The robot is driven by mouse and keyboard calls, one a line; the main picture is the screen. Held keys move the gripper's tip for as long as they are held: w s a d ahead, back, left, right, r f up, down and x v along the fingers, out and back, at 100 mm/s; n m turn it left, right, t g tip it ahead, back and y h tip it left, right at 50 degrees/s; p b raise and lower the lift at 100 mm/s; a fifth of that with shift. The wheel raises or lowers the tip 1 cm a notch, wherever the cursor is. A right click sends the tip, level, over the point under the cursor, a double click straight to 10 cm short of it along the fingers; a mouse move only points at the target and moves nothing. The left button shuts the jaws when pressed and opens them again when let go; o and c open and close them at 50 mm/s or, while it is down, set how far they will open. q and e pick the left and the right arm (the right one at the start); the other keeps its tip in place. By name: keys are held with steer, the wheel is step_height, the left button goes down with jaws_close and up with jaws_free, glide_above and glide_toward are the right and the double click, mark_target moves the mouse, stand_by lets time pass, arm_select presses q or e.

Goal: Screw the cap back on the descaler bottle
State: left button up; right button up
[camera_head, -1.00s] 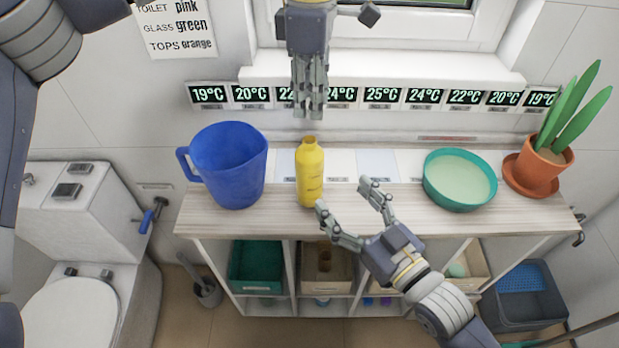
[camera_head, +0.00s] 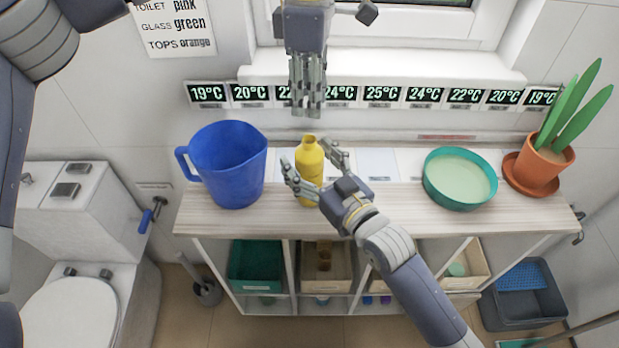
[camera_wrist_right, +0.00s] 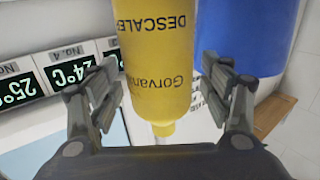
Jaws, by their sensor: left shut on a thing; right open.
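The yellow descaler bottle (camera_head: 310,160) stands upright on the shelf top, its neck open and without a cap. It also shows in the right wrist view (camera_wrist_right: 158,62), with its label upside down. My right gripper (camera_head: 311,168) is open with its fingers on both sides of the bottle; in the wrist view (camera_wrist_right: 160,85) gaps show between the fingers and the bottle. My left gripper (camera_head: 308,108) points down above and slightly behind the bottle's neck. It is shut on the small cap, which its fingers hide.
A blue jug (camera_head: 228,165) stands close to the left of the bottle. A teal bowl (camera_head: 460,180) and a potted plant (camera_head: 538,165) stand at the right. Temperature displays (camera_head: 382,94) line the wall behind. The shelf top (camera_head: 400,205) between bottle and bowl is mostly clear.

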steer(key=c, duration=1.6)
arm_select(q)
glide_above(309, 139)
steer(key=shift+f, duration=2.5)
steer(key=shift+f, duration=0.9)
steer(key=shift+f, duration=0.5)
arm_select(e)
jaws_close()
